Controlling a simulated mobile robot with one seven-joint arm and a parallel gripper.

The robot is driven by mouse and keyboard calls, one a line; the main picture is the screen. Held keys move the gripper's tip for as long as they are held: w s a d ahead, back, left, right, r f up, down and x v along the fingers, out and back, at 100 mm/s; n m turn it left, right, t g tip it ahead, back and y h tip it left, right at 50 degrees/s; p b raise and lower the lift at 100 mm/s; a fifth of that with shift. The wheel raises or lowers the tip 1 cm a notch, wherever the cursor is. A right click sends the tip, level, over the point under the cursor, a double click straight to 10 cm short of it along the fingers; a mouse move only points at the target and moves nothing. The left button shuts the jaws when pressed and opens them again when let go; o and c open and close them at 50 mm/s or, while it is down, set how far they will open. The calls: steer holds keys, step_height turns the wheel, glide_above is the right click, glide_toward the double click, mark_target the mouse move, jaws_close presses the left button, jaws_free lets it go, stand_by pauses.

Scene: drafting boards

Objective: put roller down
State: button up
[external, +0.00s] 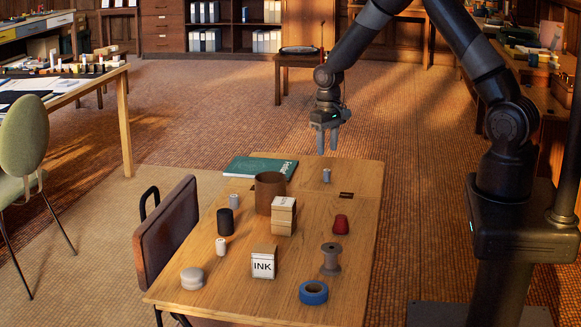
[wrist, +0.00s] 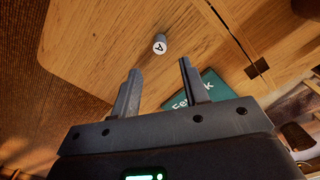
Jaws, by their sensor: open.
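A small grey cylinder (external: 326,175), likely the roller, stands upright near the far end of the wooden table (external: 350,200). In the wrist view the cylinder (wrist: 160,44) shows a pale end marked "A" and lies just beyond the fingertips, between their lines. My gripper (external: 327,150) points down above it, with a visible gap. In the wrist view my gripper (wrist: 160,66) has its fingers spread, with nothing between them. A similar grey cylinder (external: 234,200) stands at the table's left side.
An ink box (external: 263,263), a grey spool (external: 331,258) and blue tape (external: 313,292) stand nearer. The table's far right corner is mostly clear.

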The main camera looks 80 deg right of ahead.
steer(key=s+a+r+n+t, duration=0.1)
steer(key=s+a+r, duration=0.2)
steer(key=a+r, duration=0.35)
steer(key=s+a+r+n+t+h, duration=0.1)
steer(key=s+a+r, duration=0.15)
steer(key=r, duration=0.65)
steer(key=s+a+r+n+t, duration=0.1)
steer(key=s+a+r, duration=0.2)
steer(key=a+r, duration=0.35)
steer(key=s+a+r+n+t, duration=0.1)
steer(key=s+a+r, duration=0.1)
steer(key=s, duration=0.3)
steer(key=s+a+r+n, duration=0.1)
steer(key=s+a+r, duration=0.2)
steer(key=s, duration=0.3)
steer(key=s+a+r+n+t+y, duration=0.1)
steer(key=s+a+r, duration=0.2)
steer(key=s, duration=0.2)
steer(key=shift+s+a+n+t, duration=0.3)
steer(key=shift+a+n, duration=0.1)
steer(key=shift+o, duration=0.8)
